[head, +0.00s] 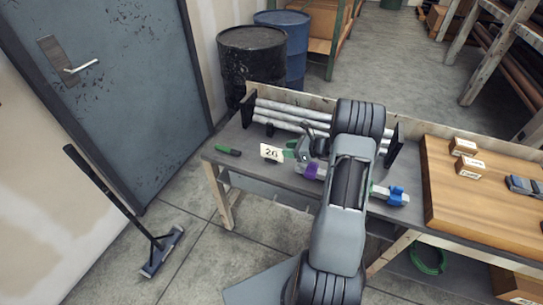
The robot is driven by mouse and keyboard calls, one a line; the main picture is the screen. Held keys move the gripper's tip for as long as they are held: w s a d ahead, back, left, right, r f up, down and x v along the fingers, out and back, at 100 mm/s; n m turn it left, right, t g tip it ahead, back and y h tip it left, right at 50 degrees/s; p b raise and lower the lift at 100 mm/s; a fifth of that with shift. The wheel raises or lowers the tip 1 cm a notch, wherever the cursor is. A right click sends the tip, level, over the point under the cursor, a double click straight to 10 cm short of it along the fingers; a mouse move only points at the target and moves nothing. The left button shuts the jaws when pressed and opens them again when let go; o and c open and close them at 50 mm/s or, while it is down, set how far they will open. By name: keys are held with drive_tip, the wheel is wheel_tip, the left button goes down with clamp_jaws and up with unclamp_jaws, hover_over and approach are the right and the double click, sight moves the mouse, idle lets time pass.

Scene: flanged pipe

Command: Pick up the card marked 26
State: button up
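The card marked 26 (271,153) is a small cream card with dark figures. It appears to stand upright near the left part of the grey workbench (232,172), in front of the pipes. My gripper (306,150) is just right of the card, at the end of my grey arm, low over the bench. A small green part shows between the card and my gripper. My gripper's fingers are small and partly hidden, so I cannot tell whether they are open or touch anything.
Grey pipes (292,114) lie in a black rack along the back. A green-handled tool (228,150) lies left of the card. A purple-banded part (311,171) and a blue clamp-like part (398,196) lie near the front. A wooden board (480,205) with small boxes is at right.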

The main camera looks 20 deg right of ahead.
sight(279, 150)
drive_tip(key=shift+p+x, duration=0.45)
drive_tip(key=shift+x, duration=2.05)
drive_tip(key=shift+f, duration=0.1)
drive_tip(key=shift+c, duration=0.4)
clamp_jaws()
